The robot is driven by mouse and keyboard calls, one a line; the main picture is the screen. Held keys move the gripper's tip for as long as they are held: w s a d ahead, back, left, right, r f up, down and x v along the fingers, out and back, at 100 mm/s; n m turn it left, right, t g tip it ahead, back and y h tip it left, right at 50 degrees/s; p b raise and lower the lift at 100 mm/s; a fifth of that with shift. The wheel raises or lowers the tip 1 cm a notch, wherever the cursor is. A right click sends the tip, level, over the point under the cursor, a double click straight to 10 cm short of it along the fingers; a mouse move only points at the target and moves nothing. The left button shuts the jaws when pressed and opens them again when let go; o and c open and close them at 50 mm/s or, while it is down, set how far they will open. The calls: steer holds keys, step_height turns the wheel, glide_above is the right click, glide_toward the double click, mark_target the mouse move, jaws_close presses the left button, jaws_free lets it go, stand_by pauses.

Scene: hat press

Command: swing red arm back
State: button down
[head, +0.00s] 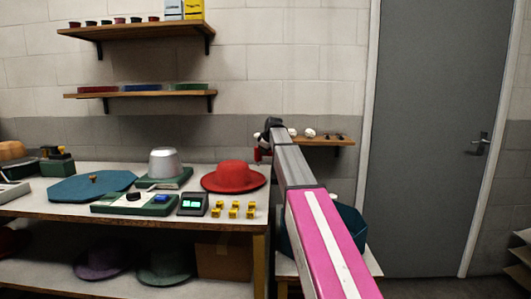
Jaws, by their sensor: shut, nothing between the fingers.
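My arm reaches from the lower right toward the back of the bench, and my gripper (264,143) is at its far end, small and dark, just above and behind the right side of the red hat (233,176). The gripper looks shut and empty. A silver dome-shaped block (164,162) stands on a green base (164,183) left of the hat. A small red piece shows by the gripper; I cannot tell whether it is part of the red arm. No red arm is clearly visible otherwise, and my own arm hides part of the bench's right end.
A dark teal bin (350,222) stands right of the bench, partly behind my arm. Wall shelves (135,31) hang above.

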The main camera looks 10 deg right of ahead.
steer(key=w+m+h, duration=0.1)
steer(key=m, duration=0.1)
steer(key=w+m+h, duration=0.2)
steer(key=shift+w+d+m, duration=0.2)
steer(key=shift+w+m, duration=0.1)
steer(key=shift+w+d+m+h, duration=1)
steer(key=shift+w+d+m, duration=0.3)
steer(key=shift+w+m, duration=0.3)
